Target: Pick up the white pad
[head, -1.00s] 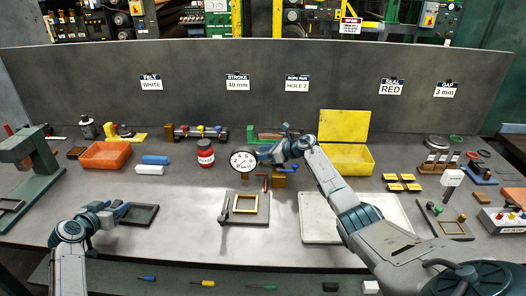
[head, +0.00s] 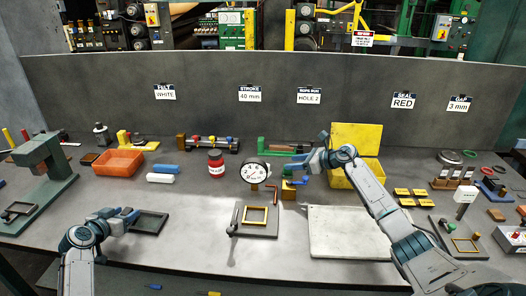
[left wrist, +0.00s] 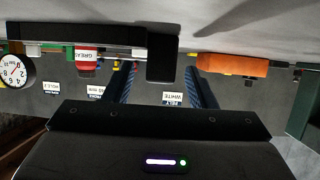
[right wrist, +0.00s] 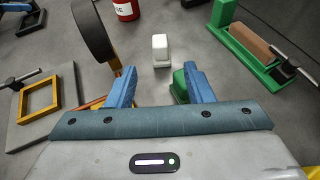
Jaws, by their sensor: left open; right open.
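A small white block, which looks like the white pad (right wrist: 160,47), stands on the table in the right wrist view, ahead of the fingers. In the head view I cannot make it out; the gauge or my right gripper may cover it. My right gripper (right wrist: 150,88) is open and empty, apart from the pad. In the head view it (head: 296,171) hangs right of the round gauge (head: 253,173). A green block (right wrist: 180,84) shows close by the right finger. My left gripper (head: 131,216) is open and empty near the dark tray (head: 150,222).
The gauge stands close at the left in the right wrist view (right wrist: 94,38). A green clamp with a brown roller (right wrist: 252,52) is at the right.

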